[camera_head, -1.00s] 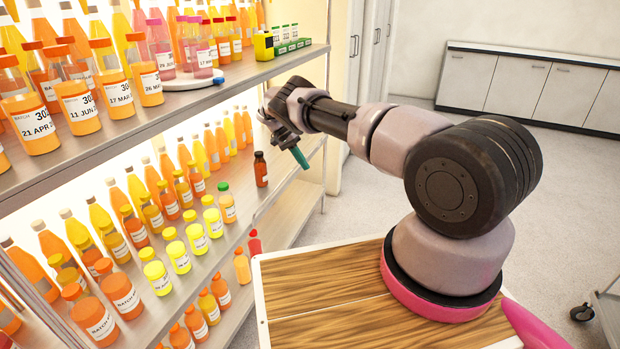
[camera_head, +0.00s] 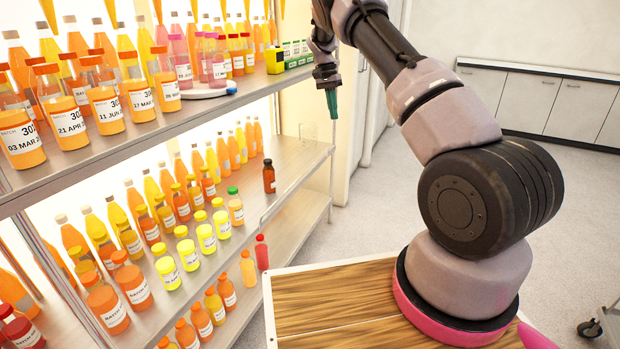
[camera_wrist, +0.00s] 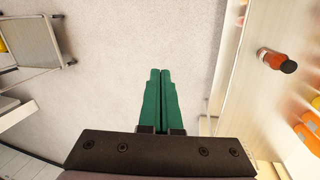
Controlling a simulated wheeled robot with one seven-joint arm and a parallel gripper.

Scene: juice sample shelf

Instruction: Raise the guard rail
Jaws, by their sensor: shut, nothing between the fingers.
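My gripper (camera_head: 332,103) is at the right end of the shelving, just below the upper shelf's level, with its green fingers pointing down. In the wrist view the two green fingers (camera_wrist: 159,101) lie side by side, shut and empty, above bare floor. A thin pale bar, which may be the guard rail (camera_head: 298,184), runs low along the front edge of the middle shelf (camera_head: 292,160) at its right part. My gripper is above that bar's right end and appears apart from it. I cannot clearly tell the rail from the shelf edge.
A dark brown bottle (camera_head: 269,176) stands near the middle shelf's front edge; it also shows in the wrist view (camera_wrist: 277,60). Rows of orange and yellow bottles fill the shelves to the left. A yellow-green box (camera_head: 275,60) stands on the upper shelf.

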